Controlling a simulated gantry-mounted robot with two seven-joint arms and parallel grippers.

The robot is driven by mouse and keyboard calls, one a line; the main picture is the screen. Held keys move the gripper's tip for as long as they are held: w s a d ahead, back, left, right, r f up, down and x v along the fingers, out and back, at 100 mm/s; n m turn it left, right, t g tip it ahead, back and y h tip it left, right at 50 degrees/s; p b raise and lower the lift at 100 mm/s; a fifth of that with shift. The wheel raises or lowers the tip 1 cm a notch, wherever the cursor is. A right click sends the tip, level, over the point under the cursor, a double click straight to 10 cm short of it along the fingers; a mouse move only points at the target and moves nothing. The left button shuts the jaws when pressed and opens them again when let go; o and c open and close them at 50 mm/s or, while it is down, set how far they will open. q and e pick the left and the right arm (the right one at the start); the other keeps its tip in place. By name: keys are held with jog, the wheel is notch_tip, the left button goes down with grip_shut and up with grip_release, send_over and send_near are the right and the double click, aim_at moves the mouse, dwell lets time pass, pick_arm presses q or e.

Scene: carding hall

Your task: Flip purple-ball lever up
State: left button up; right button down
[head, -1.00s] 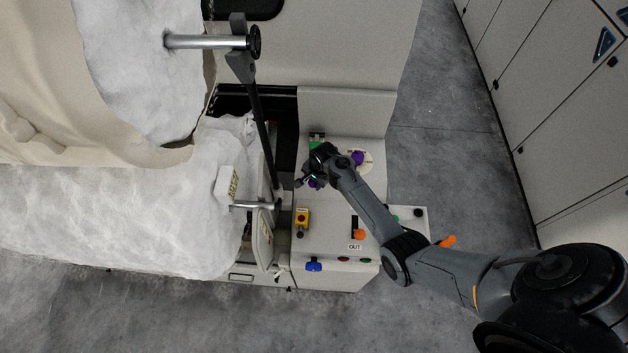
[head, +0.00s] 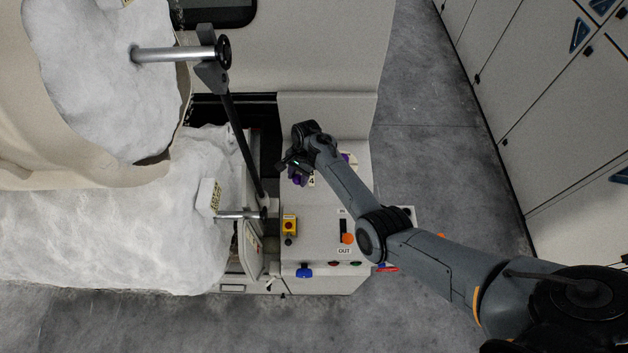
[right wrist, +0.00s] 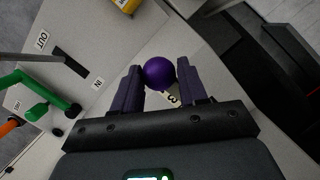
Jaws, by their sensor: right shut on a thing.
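My right gripper (head: 292,170) is over the upper part of the pale control panel (head: 318,215). It is shut on a purple ball (right wrist: 160,72), which sits between the fingertips (right wrist: 160,84) in the right wrist view. In the head view the same ball (head: 297,179) shows just below the gripper. The lever's stem and slot are mostly hidden by the gripper. My left gripper is out of view.
An orange knob (head: 347,239) stands beside a black slot above the OUT label. A yellow box with a red button (head: 289,226) and a blue knob (head: 304,271) are lower on the panel. A green handle (right wrist: 40,100) shows in the wrist view. Black bar (head: 240,140) stands left.

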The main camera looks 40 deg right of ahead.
jog(key=r, duration=0.2)
jog(key=w+d+r+g, duration=0.1)
jog(key=shift+y, duration=0.4)
jog(key=shift+w+d+r, duration=0.1)
jog(key=shift+w+r, duration=0.1)
jog(key=shift+r, duration=0.35)
jog(key=shift+w+d+r, duration=0.15)
jog(key=shift+d+r, duration=0.05)
jog(key=shift+r, duration=0.1)
jog(key=c, duration=0.9)
grip_release()
jog(key=shift+w+d, duration=0.1)
jog(key=shift+c, duration=0.2)
jog(key=shift+o, duration=1.3)
jog(key=shift+w+d+r, duration=0.1)
jog(key=shift+d, duration=0.05)
jog(key=shift+a, duration=0.25)
jog(key=s+v, duration=0.1)
jog(key=v, duration=0.9)
jog(key=shift+w+r, duration=0.35)
jog(key=shift+w, duration=0.1)
